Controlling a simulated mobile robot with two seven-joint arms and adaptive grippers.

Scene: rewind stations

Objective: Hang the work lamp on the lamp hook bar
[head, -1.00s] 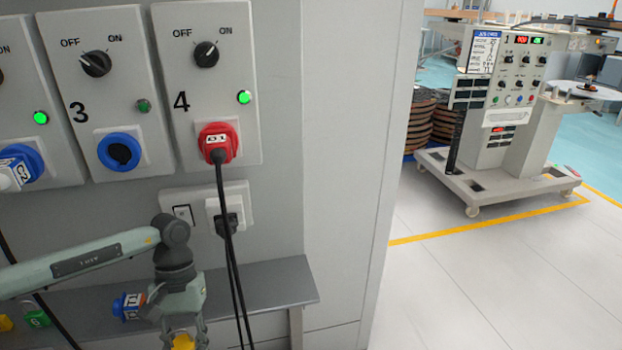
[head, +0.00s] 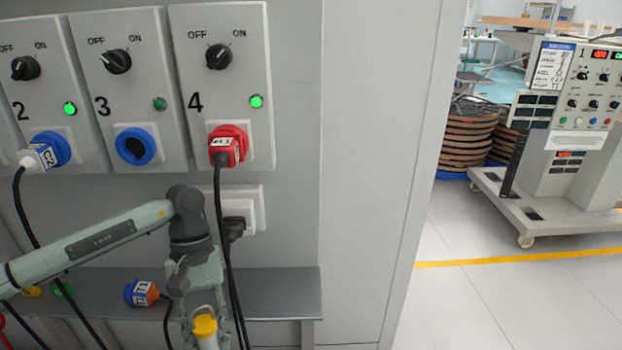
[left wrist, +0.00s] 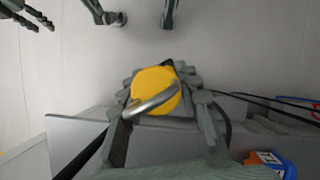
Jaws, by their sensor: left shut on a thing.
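The work lamp has a yellow cap (head: 205,326) with a pale body below it, low in the head view. In the left wrist view its round yellow end (left wrist: 156,90) carries a curved metal hook. My left gripper (head: 200,300) is shut around the lamp in front of the grey shelf; the fingers and the picture edge hide much of the lamp body. A dark fingered part at the top left of the left wrist view looks like my right gripper (left wrist: 28,14); its opening is unclear. I cannot make out the lamp hook bar in either view.
A grey shelf (head: 285,290) runs below the switch panels. A blue-and-orange plug (head: 140,292) lies on it left of my left gripper. Black cables hang from the red plug (head: 228,150) close beside the gripper. A wheeled machine (head: 570,130) stands right, beyond open floor.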

